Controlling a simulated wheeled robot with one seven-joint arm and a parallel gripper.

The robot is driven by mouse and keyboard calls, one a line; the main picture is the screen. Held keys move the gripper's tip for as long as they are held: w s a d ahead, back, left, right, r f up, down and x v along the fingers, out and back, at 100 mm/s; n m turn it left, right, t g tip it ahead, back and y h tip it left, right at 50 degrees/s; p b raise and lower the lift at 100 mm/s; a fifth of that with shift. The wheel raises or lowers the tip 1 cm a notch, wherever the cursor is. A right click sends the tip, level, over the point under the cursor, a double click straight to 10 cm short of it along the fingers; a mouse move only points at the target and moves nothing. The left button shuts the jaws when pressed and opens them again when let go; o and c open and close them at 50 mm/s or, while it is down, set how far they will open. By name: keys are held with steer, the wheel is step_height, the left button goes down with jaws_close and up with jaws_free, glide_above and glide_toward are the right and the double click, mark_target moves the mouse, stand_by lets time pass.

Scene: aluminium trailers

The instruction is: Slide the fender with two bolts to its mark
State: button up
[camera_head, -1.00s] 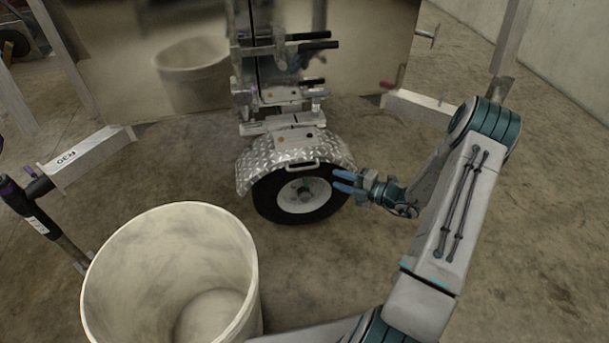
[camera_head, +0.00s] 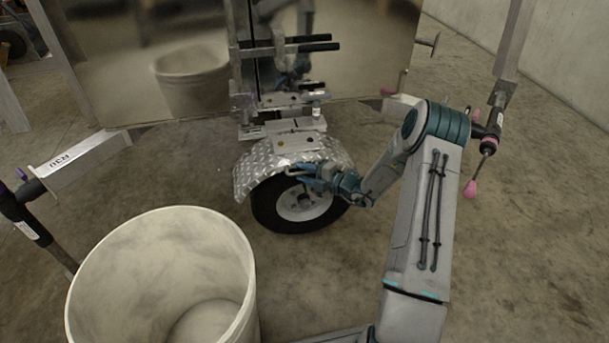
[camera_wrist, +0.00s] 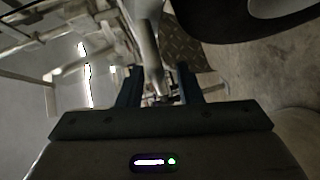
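The diamond-plate fender (camera_head: 259,168) arches over the trailer wheel (camera_head: 300,204); its plate also shows in the wrist view (camera_wrist: 180,48). A flat bracket (camera_head: 296,143) at the fender's top carries small round spots that may be the two bolts. The mark cannot be made out. My gripper (camera_head: 306,176) is at the fender's front face, over the grab handle, and hides most of it. In the wrist view, my two blue fingers (camera_wrist: 159,88) are apart, with the grey handle bar (camera_wrist: 149,55) between them and a visible gap beside it.
A large pale bucket (camera_head: 160,225) stands at the lower left, near the wheel. A white beam marked R30 (camera_head: 75,165) and a dark-handled tool (camera_head: 30,222) are at left. A pink-tipped tool (camera_head: 480,165) hangs at right. The concrete floor at right is clear.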

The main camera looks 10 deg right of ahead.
jaws_close()
steer(key=shift+d, duration=0.1)
steer(key=shift+d+r+p, duration=0.2)
steer(key=shift+d+p, duration=0.35)
steer(key=shift+p, duration=0.25)
steer(key=shift+d, duration=0.35)
steer(key=shift+d+f, duration=0.15)
steer(key=shift+f, duration=0.05)
jaws_free()
